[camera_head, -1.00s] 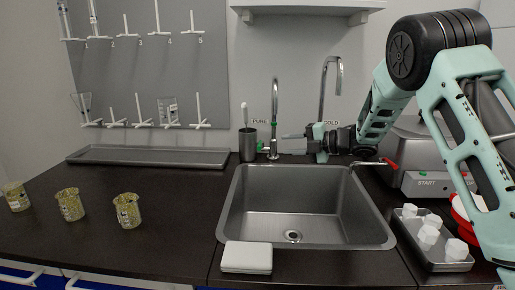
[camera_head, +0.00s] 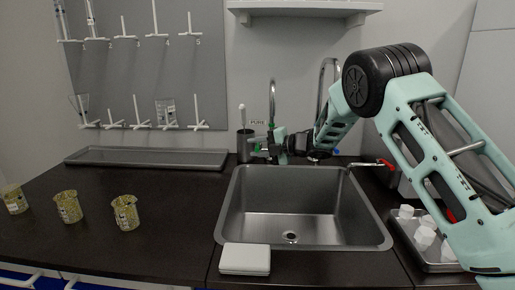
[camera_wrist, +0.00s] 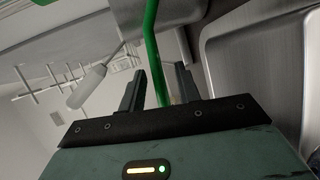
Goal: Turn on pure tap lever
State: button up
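The pure tap (camera_head: 272,100) is a thin metal gooseneck behind the sink, beside the PURE label (camera_head: 257,122). Its base is partly hidden by my gripper (camera_head: 262,148), which reaches in from the right at the tap's base. In the wrist view a green lever (camera_wrist: 152,40) runs down between the two dark fingers of my gripper (camera_wrist: 157,80). The fingers are apart, with the lever close to the right one; I cannot tell whether they touch.
A dark cup (camera_head: 245,145) holding a white brush stands just left of the tap. The steel sink (camera_head: 236,205) lies in front. Another tall tap (camera_head: 322,85) and a red-handled spout (camera_head: 386,163) stand to the right, near my arm.

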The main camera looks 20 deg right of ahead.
grip_shut()
jog(key=w+a+m+t+h+b, duration=0.3)
jog(key=a+m+t+h+b, duration=0.2)
jog(key=b, duration=1.2)
jog(key=m+h, duration=0.3)
jog(key=shift+w+f+h, duration=0.15)
jog(key=shift+w+h, duration=0.2)
jog(key=shift+h, duration=0.05)
jog(key=shift+d, duration=0.1)
grip_release()
